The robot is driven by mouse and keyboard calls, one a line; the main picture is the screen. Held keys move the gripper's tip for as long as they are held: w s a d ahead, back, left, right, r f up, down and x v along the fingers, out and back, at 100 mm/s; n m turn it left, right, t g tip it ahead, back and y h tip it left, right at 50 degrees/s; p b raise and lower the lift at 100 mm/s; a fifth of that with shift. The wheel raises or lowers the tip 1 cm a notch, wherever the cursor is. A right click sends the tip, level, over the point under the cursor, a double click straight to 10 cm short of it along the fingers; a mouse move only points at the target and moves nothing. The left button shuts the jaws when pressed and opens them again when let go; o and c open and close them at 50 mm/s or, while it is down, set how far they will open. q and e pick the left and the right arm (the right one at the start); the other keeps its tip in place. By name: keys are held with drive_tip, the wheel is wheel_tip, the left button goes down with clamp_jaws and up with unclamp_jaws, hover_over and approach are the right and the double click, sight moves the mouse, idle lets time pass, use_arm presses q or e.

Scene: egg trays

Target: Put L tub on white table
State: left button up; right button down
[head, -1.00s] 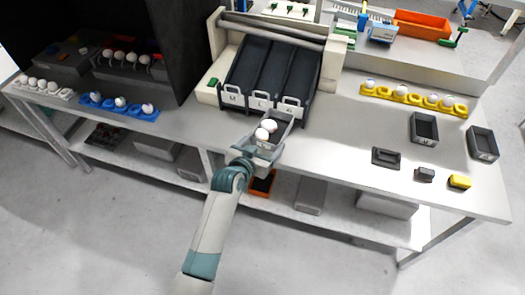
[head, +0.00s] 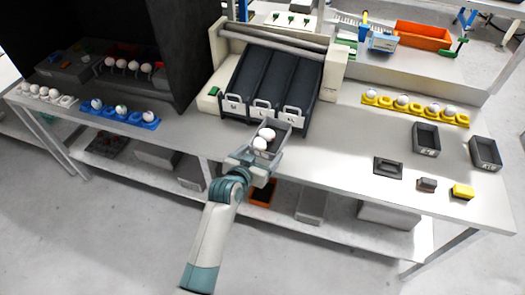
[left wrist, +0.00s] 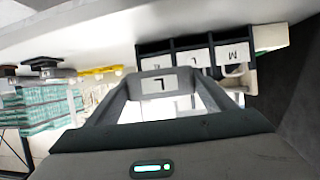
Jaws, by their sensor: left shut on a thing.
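My left gripper (head: 256,165) is shut on the near side of the L tub (head: 286,138), a grey open tub. Two white eggs (head: 266,133) lie in its near part. The tub is just in front of the dark sloping lanes, over the front part of the white table (head: 335,150); I cannot tell whether it touches the top. In the left wrist view the tub's far wall shows the letter L (left wrist: 155,84), and the gripper body hides the lower part. My right gripper is not in view.
The sorter lanes (head: 268,80) with lettered handles stand behind the tub. A blue egg tray (head: 135,118) is left. Table right of the tub is clear.

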use_arm(q)
drive_tip(key=s+a+n+y+b, duration=0.2)
drive_tip(key=s+a+b, duration=0.4)
drive_tip(key=a, duration=0.4)
drive_tip(key=s+a+r+n+t+y+b, duration=0.1)
drive_tip(key=s+a+n+y+b, duration=0.1)
drive_tip(key=s+a+b, duration=0.4)
drive_tip(key=a+y+b, duration=0.1)
drive_tip(key=a+b, duration=0.1)
drive_tip(key=a, duration=0.2)
drive_tip(key=shift+s+r+n+y, duration=0.15)
drive_tip(key=shift+n+y, duration=0.15)
drive_tip(key=shift+n, duration=0.1)
drive_tip(key=shift+a, duration=0.1)
